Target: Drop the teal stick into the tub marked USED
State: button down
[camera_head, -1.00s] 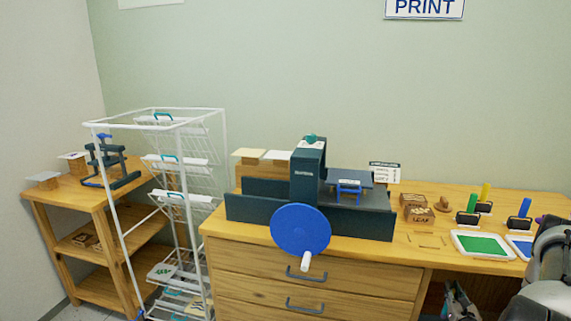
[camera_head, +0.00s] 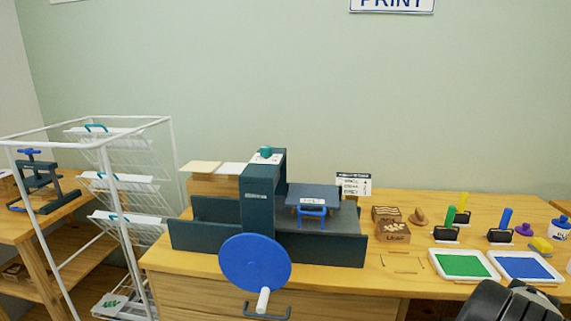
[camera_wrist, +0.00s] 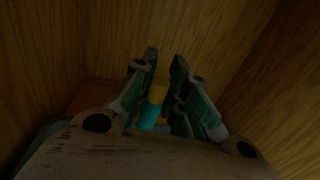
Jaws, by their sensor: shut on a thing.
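In the wrist view, my gripper (camera_wrist: 164,72) is shut on a small stick. The teal stick (camera_wrist: 149,117) shows teal in its lower part and yellow at its upper part, between the fingers. The view is dark, and the fingers hide part of the stick. Brown wood surfaces surround the gripper. In the head view my gripper is not seen; only a dark part of my arm shows at the bottom right. I see no tub marked USED in either view.
A press with a blue wheel (camera_head: 255,263) stands on the wooden table. To its right are wooden blocks (camera_head: 393,231), a green pad (camera_head: 463,264), a blue pad (camera_head: 526,267) and several upright rollers. A white wire rack (camera_head: 105,180) stands left.

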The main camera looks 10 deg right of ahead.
jog(key=shift+f, duration=1)
jog(key=c, duration=1.3)
grip_release()
jog(key=shift+c, duration=0.2)
jog(key=shift+r, duration=0.1)
notch_tip(320, 180, up, 10)
jog(key=shift+f, duration=0.1)
jog(key=shift+s, duration=0.1)
